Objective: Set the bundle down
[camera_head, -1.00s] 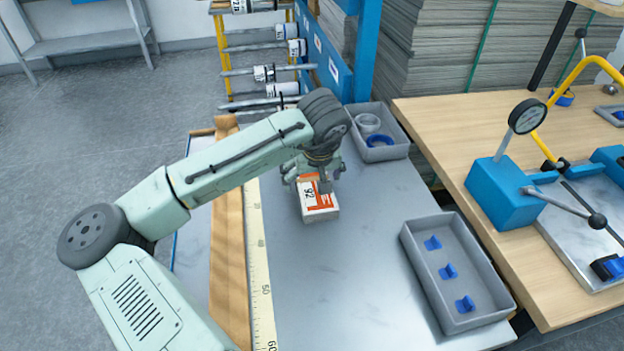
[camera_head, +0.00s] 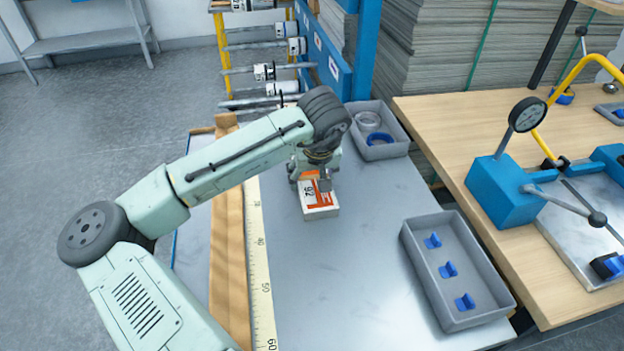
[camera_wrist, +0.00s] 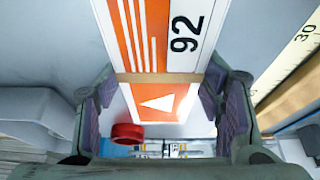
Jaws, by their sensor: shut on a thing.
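The bundle (camera_head: 321,205) is a flat block with a white and orange top marked "92". It is at the middle of the grey bench top, near the ruler. My gripper (camera_head: 312,180) points down over its far part and is shut on it. In the wrist view the bundle (camera_wrist: 152,40) runs between the two finger pads, with a tan band across it and a white arrow on orange. I cannot tell whether its underside touches the bench.
A grey tray (camera_head: 416,252) with blue clips stands at the right on the bench (camera_head: 345,290). A grey bin (camera_head: 398,149) with rings is behind. A yellow ruler (camera_head: 259,270) runs along the left. The bench is clear between bundle and clip tray.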

